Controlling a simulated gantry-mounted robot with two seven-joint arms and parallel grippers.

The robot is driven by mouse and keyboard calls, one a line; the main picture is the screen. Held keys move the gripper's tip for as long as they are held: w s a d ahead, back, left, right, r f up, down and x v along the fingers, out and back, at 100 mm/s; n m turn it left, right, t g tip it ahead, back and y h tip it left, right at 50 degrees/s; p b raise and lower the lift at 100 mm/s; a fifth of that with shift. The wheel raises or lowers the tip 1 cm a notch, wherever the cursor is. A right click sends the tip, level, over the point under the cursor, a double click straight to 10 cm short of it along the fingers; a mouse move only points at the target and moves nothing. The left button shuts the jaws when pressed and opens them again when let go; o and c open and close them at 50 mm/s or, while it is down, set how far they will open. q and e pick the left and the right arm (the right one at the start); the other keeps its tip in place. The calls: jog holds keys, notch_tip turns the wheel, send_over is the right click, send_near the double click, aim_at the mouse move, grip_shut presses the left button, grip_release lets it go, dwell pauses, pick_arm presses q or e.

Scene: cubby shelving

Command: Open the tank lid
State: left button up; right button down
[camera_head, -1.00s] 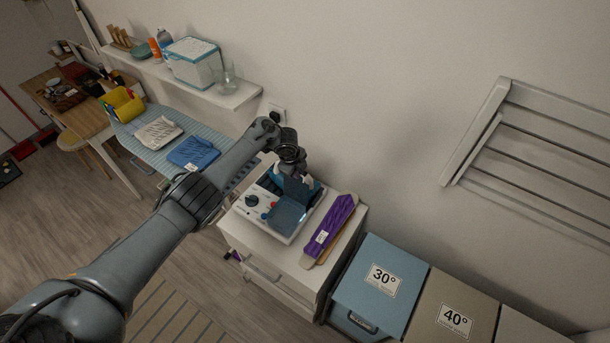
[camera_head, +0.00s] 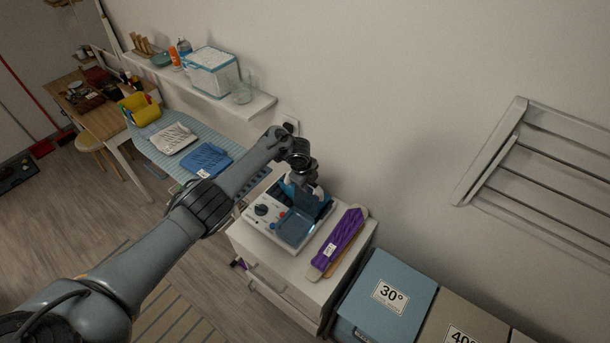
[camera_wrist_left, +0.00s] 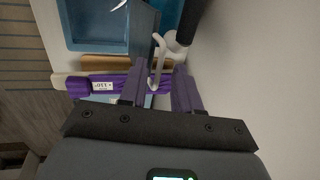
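The white appliance with a tank (camera_head: 262,226) stands on a white cabinet, with a dial and a red button on its front. Its grey-blue recessed top (camera_head: 293,229) faces up. A blue flap, apparently the tank lid (camera_head: 309,204), is raised at a steep angle behind that recess; it also shows in the left wrist view (camera_wrist_left: 143,28). My left gripper (camera_wrist_left: 165,75) is open, with its fingers apart close to the flap's edge. A curved white part (camera_wrist_left: 158,65) lies by the fingertips; whether they touch it is unclear. My right gripper is out of view.
A purple folded cloth on a board (camera_head: 338,245) lies right of the appliance. Bins marked 30° (camera_head: 385,296) and 40° stand at the lower right. A wall shelf (camera_head: 210,94) is behind, and a wall rack (camera_head: 540,160) is at right.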

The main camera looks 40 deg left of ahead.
pick_arm(q)
jog(key=p+v, duration=0.1)
jog(key=v, duration=0.9)
jog(key=shift+s+a+r, duration=0.1)
